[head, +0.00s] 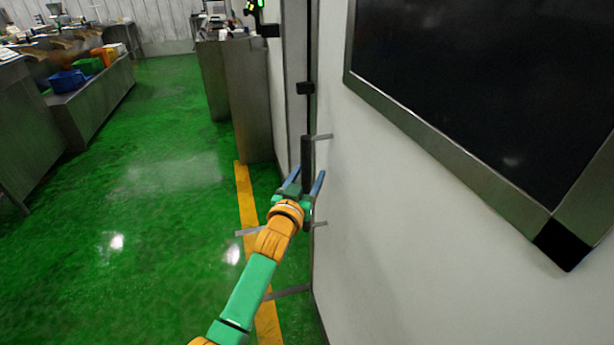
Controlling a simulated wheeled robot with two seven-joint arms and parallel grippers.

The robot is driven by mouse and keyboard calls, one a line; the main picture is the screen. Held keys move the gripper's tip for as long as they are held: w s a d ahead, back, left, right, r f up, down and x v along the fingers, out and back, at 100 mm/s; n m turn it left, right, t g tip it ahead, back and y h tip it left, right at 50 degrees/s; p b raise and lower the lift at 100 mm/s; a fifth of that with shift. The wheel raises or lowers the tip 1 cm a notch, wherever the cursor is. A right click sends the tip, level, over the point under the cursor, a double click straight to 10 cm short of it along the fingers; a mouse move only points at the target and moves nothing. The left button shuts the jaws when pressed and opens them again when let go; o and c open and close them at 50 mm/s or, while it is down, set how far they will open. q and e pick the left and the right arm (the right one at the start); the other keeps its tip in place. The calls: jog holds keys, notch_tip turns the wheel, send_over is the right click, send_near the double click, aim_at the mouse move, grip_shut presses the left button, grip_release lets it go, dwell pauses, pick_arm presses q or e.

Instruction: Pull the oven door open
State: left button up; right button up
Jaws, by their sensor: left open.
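The oven door (400,240) is a large pale panel with a dark framed window (490,90), filling the right side of the head view. A dark upright handle bar (306,151) stands at its left edge. My left gripper (307,178) is open at the handle, with one blue finger on each side of the bar as seen from here. I cannot tell whether the fingers touch it. The lower part of the handle is partly hidden by the gripper. My right gripper is not in view.
A grey metal cabinet (248,100) stands beyond the handle. A yellow floor line (243,190) runs beside the door's edge. The green floor (150,190) to the left is clear. Benches with blue (67,81) and other coloured crates stand at the far left.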

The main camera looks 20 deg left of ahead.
pick_arm(q)
jog(key=s, duration=0.7)
jog(key=shift+p, duration=0.3)
